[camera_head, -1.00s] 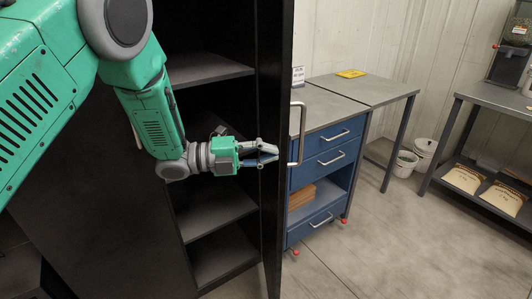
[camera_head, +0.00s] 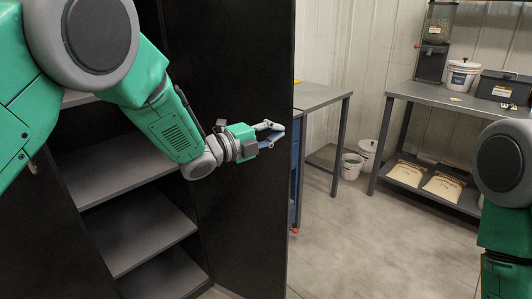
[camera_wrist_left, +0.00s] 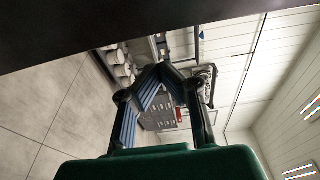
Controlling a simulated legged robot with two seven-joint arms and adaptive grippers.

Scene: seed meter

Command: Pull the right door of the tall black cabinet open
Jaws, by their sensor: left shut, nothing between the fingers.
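The tall black cabinet shows its grey shelves (camera_head: 115,175) on the left of the head view. Its right door (camera_head: 240,210) stands open, with its inner face toward me. My left gripper (camera_head: 274,133) is shut and empty, in front of that inner face near the door's free edge. Whether it touches the door I cannot tell. The door's handle is hidden. In the left wrist view the shut fingers (camera_wrist_left: 160,75) point past a dark edge across the top, likely the door (camera_wrist_left: 100,25). My right arm shows at the right edge of the head view; its gripper is out of frame.
A metal shelf table (camera_head: 400,90) at right holds a bucket (camera_head: 462,76), a black box (camera_head: 503,90) and bags below. The floor (camera_head: 360,240) between is clear.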

